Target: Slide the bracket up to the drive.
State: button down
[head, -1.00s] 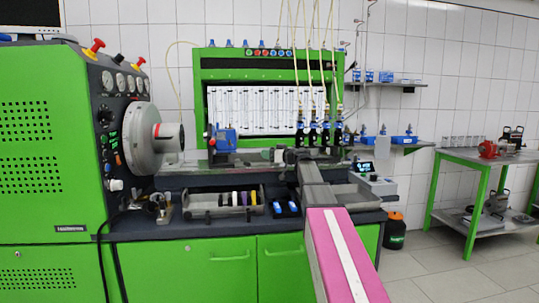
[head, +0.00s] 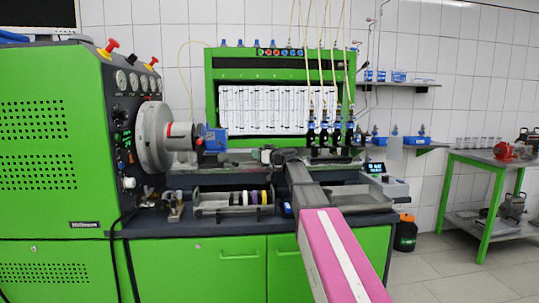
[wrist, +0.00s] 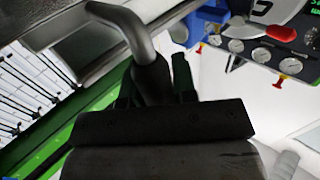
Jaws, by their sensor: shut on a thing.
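The bracket appears to be the blue block (head: 213,140) on the bench rail in the head view. It stands at the drive's coupling (head: 182,132), with little or no gap visible; contact cannot be told. The drive's big grey disc (head: 154,137) is left of it. Part of the blue block shows in the wrist view (wrist: 207,25). My gripper (head: 268,155) is at the rail, right of the blue block. In the wrist view my gripper (wrist: 158,85) is shut around a grey bent handle (wrist: 150,45). How the handle joins the bracket is hidden.
The rail (head: 240,157) runs along the bench. A tray of rings (head: 208,211) lies in front of it. Several hanging injectors (head: 325,130) stand behind my arm. The green control cabinet (head: 50,150) with gauges is at the left.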

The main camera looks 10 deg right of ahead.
jog(key=shift+a, duration=0.45)
jog(key=c, duration=0.9)
grip_release()
jog(key=v, duration=1.1)
